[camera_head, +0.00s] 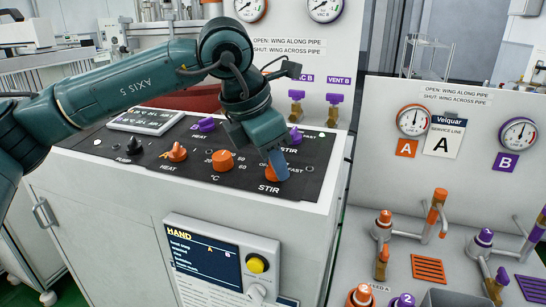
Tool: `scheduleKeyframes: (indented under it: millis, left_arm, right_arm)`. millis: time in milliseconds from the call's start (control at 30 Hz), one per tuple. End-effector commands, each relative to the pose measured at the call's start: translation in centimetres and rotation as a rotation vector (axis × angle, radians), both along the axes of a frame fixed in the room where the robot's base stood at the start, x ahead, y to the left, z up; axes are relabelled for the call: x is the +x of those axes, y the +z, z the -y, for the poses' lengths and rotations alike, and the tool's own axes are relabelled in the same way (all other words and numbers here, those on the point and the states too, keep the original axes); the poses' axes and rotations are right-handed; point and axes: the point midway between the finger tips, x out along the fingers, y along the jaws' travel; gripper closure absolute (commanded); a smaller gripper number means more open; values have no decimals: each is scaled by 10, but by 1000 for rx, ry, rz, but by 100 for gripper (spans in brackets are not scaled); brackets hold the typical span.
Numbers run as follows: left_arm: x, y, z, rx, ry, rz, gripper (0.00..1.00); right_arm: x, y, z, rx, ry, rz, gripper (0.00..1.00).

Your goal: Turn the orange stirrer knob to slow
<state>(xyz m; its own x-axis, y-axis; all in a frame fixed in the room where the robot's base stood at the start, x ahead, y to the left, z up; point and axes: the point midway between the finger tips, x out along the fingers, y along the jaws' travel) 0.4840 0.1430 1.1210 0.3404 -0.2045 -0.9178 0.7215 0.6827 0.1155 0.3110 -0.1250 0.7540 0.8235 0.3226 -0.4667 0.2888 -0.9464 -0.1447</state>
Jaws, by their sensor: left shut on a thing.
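The orange stirrer knob (270,173) sits at the front right of the black control panel, above the printed word STIR. My left gripper (279,167) reaches down over it from above, with its fingers shut on the knob. The fingers hide most of the knob, so I cannot tell which setting it points to. The setting marks around it are largely covered. My right gripper is not in view.
An orange temperature knob (222,160) and an orange heat knob (174,153) stand to the left on the panel. Purple knobs (206,124) are behind. A hand unit (215,262) with a yellow button hangs on the cabinet front. Valves and gauges fill the right.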

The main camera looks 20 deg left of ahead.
Motion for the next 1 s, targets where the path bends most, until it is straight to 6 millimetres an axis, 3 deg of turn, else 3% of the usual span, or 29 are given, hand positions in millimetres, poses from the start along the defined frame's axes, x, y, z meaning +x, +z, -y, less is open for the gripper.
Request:
scheduleKeyframes:
  millis: [133,467,1000]
  left_arm:
    - [0,0,0,0,0,0,91]
    - [0,0,0,8,-53,-1,91]
    - [1,1,0,74,-457,2,91]
  right_arm:
    - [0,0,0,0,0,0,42]
    - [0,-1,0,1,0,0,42]
    - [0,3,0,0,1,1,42]
